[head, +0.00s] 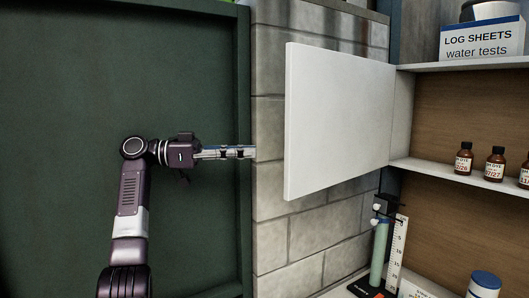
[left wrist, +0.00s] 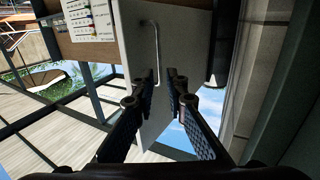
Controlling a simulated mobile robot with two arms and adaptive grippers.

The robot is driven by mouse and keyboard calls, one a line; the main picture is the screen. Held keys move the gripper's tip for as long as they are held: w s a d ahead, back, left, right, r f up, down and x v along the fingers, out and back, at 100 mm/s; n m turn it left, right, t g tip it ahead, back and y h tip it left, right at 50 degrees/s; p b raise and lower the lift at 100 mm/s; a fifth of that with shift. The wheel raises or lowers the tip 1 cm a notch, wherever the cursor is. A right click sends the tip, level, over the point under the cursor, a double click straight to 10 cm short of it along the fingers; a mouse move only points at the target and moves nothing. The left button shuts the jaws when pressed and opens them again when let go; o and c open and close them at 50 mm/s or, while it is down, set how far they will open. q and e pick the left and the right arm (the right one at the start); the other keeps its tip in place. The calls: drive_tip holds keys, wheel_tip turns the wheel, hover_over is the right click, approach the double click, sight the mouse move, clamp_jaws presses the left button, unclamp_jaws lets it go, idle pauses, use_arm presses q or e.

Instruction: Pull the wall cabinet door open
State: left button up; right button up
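The white wall cabinet door (head: 340,120) stands swung out to the left of the shelves in the head view, hinged at its right edge. In the left wrist view the door (left wrist: 190,50) shows a thin metal bar handle (left wrist: 157,45). My left gripper (head: 253,152) comes in from the left, with its tips just left of the door's free edge. The left finger overlaps the handle's lower end. My right gripper is not in view.
The cabinet's shelves (head: 445,170) hold small brown bottles (head: 496,163) and a log sheets box (head: 482,40). A green cylinder (head: 379,252) stands below beside a white ruler (head: 397,250). A block wall (head: 270,220) lies behind the door; a dark green panel (head: 75,75) is at left.

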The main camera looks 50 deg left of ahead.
use_arm(q)
drive_tip(key=shift+s+a, duration=0.35)
drive_tip(key=shift+s, duration=0.1)
